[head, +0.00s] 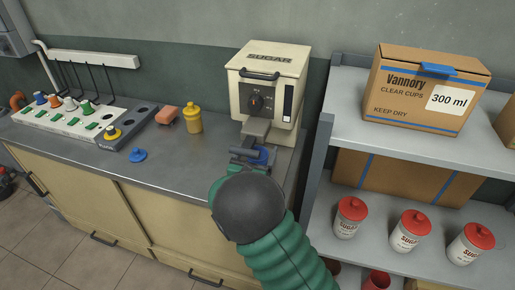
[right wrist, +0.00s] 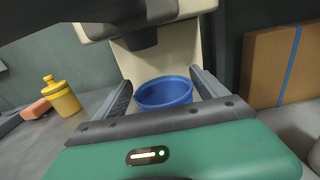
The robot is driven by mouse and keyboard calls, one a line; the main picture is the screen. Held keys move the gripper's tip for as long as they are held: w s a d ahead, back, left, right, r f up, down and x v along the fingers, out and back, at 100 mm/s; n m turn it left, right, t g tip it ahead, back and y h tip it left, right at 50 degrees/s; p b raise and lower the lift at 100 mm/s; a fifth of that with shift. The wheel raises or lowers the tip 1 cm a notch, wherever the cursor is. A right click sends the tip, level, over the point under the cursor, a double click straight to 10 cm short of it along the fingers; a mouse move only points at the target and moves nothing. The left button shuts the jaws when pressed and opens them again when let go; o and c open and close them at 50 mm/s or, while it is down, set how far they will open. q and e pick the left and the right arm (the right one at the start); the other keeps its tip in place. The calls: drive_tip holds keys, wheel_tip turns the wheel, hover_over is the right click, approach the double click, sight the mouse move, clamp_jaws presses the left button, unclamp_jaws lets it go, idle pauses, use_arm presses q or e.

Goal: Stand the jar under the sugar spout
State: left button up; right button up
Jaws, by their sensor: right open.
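The blue jar (right wrist: 164,93) has an open top in the right wrist view. It also shows in part in the head view (head: 263,156), at the foot of the cream sugar dispenser (head: 266,84). The dark spout (right wrist: 143,38) hangs above the jar, a little left of its middle in the right wrist view. My right gripper (head: 248,153) is open, with one finger on each side of the jar. The gripper body hides the jar's lower part, and I cannot tell whether the fingers touch it. My left gripper is not in view.
A blue lid (head: 138,155) lies on the grey counter (head: 180,160). A yellow bottle (head: 193,118) and an orange-pink block (head: 166,114) stand left of the dispenser. A shelf (head: 400,140) with a cardboard box (head: 425,88) and red-lidded sugar jars (head: 409,232) is at right.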

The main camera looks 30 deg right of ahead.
drive_tip(key=v, duration=0.7)
drive_tip(key=p+v, duration=0.1)
drive_tip(key=v, duration=0.2)
drive_tip(key=shift+a+r, duration=0.25)
drive_tip(key=shift+a, duration=0.2)
drive_tip(key=shift+s+a, duration=0.25)
drive_tip(key=shift+d+f, duration=0.15)
drive_tip(key=shift+d, duration=0.15)
drive_tip(key=shift+a, duration=0.15)
idle(0.4)
